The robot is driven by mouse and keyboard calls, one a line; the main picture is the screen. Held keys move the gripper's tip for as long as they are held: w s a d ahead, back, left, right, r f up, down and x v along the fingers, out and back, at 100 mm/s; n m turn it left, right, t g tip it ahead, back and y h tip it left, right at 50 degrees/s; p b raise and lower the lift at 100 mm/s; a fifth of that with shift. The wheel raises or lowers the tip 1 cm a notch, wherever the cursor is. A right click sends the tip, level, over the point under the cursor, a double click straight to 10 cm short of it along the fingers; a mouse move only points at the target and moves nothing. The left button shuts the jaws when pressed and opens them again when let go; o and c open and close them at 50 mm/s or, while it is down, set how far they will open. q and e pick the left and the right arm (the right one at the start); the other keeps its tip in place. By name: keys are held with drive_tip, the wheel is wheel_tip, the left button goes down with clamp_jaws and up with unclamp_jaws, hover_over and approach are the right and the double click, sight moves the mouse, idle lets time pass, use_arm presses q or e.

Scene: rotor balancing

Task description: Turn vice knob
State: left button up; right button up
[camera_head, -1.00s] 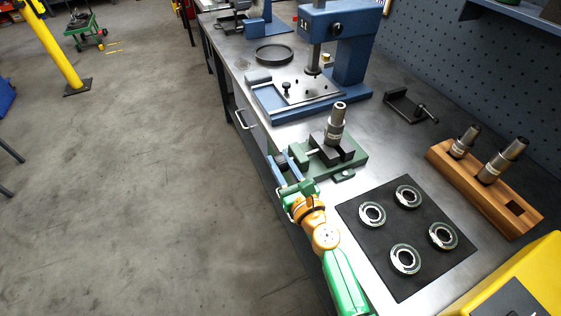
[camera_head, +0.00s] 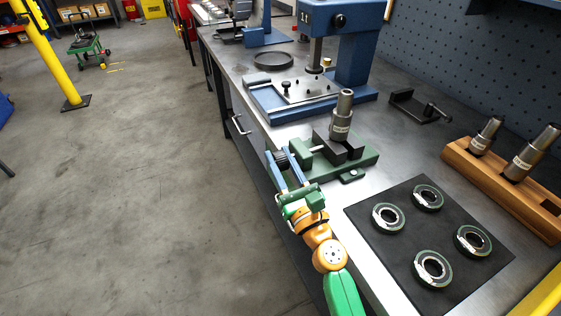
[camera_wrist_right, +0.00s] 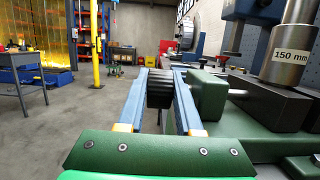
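The green vice (camera_head: 345,165) stands on the bench with a shaft (camera_head: 343,112) upright at its dark jaws; the shaft reads "150 mm" in the right wrist view (camera_wrist_right: 291,58). The dark ribbed vice knob (camera_head: 282,160) faces the bench's left edge. My right gripper (camera_head: 280,156) comes from below, with its two blue fingers on either side of the knob. In the right wrist view the knob (camera_wrist_right: 160,88) fills the gap near the fingertips, and the fingers appear closed against it. My left gripper is not in view.
A black mat (camera_head: 395,258) with several rings lies right of my arm. A wooden block (camera_head: 495,183) holds two upright tools. A blue press (camera_head: 345,50) stands beyond the vice. The open floor (camera_head: 150,200) lies left of the bench.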

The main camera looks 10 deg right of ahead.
drive_tip(key=shift+o, duration=0.3)
drive_tip(key=shift+w, duration=0.1)
drive_tip(key=shift+s+d+f, duration=0.1)
drive_tip(key=shift+s+f, duration=0.1)
drive_tip(key=shift+s, duration=0.15)
drive_tip(key=s+d+b, duration=0.2)
drive_tip(key=s+d, duration=0.2)
drive_tip(key=s, duration=0.8)
